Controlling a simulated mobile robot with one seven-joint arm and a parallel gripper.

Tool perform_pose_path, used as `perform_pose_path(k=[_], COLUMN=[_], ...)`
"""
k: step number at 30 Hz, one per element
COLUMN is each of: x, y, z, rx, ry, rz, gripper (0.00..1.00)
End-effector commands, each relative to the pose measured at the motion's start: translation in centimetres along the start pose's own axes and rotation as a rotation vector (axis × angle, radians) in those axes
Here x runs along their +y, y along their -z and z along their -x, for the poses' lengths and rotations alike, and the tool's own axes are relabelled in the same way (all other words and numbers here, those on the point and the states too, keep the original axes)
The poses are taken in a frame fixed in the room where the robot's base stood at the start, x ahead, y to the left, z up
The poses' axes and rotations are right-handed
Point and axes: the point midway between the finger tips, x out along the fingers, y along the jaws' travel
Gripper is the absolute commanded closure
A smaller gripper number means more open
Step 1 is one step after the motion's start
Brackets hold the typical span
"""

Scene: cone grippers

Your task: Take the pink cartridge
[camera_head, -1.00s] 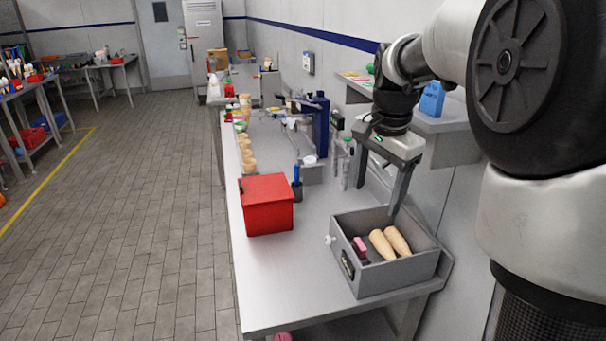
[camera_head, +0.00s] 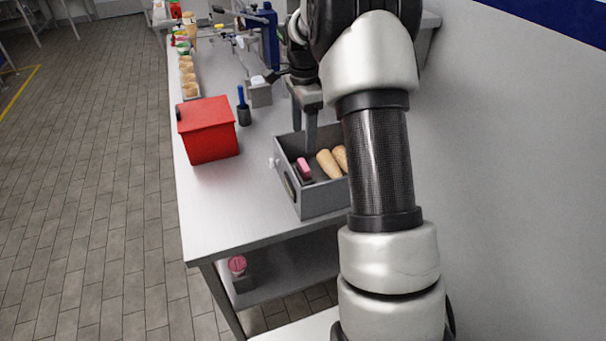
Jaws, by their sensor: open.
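A small pink block (camera_head: 304,166) with a dark lower part sits inside the grey bin (camera_head: 319,201), near its left wall. A second pink thing, round-topped (camera_head: 238,265) on a dark base, stands on the shelf under the table. I cannot tell for certain which of the two is the cartridge. My gripper (camera_head: 311,138) is open and points down over the back of the grey bin, behind the pink block and apart from it. One finger shows clearly; the other is not clear. My arm hides the right side of the bin.
Tan cones (camera_head: 327,164) lie in the bin beside the pink block. A red box (camera_head: 208,130) and a dark cup with a blue-handled tool (camera_head: 243,112) stand to the left. The front of the tabletop (camera_head: 225,213) is clear. A wall (camera_head: 510,150) bounds the right side.

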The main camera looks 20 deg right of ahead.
Motion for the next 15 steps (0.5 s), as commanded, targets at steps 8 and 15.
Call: perform_pose_path(k=[8,15], x=[0.1,0.1], y=[0.0,0.0], z=[-5.2,-6.9], rx=[0.0,0.0], ry=[-0.001,-0.001], rz=[0.001,0.001], gripper=[0.31,0.31])
